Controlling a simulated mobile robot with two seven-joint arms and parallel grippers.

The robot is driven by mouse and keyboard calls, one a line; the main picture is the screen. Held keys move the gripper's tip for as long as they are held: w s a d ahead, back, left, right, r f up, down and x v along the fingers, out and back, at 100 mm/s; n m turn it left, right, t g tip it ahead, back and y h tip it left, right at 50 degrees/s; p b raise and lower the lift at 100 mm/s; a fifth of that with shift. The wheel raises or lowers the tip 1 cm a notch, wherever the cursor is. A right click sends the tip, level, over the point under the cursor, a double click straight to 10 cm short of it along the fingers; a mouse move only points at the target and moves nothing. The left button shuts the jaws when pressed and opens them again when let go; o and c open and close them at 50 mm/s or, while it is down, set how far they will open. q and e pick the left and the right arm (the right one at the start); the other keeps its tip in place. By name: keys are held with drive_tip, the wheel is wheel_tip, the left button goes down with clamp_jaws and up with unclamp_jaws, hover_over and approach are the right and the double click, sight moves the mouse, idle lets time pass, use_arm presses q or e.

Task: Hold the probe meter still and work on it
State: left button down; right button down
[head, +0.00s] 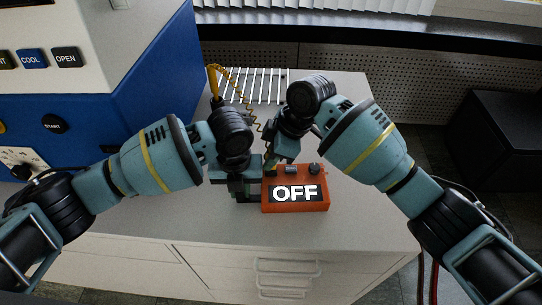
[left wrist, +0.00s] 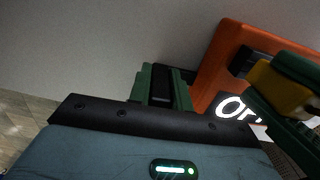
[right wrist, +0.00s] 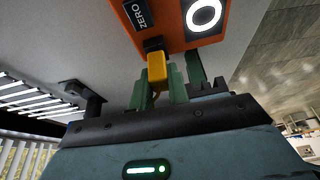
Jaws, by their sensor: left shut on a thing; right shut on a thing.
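The orange probe meter (head: 295,207) lies on the pale bench top, its lit display reading OFF. It also shows in the left wrist view (left wrist: 216,68) and the right wrist view (right wrist: 128,22). My left gripper (head: 246,186) is shut at the meter's left end, on a dark part (left wrist: 161,90) beside the orange body; the join is hidden. My right gripper (head: 273,160) is shut on a yellow plug (right wrist: 157,72), which meets a black part at the meter's far edge. I cannot tell if the plug is seated.
A yellow probe (head: 213,80) stands behind my left gripper, its coiled cable (head: 243,99) running toward the meter. A white rack or grille (head: 262,85) lies farther back. A blue and white machine (head: 150,75) stands at the left. The bench (head: 365,225) is clear right of the meter.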

drive_tip(key=shift+r, duration=0.95)
idle(1.0)
drive_tip(key=shift+r, duration=2.9)
use_arm(q)
drive_tip(key=c, duration=1.2)
unclamp_jaws()
wheel_tip(320, 180, up, 12)
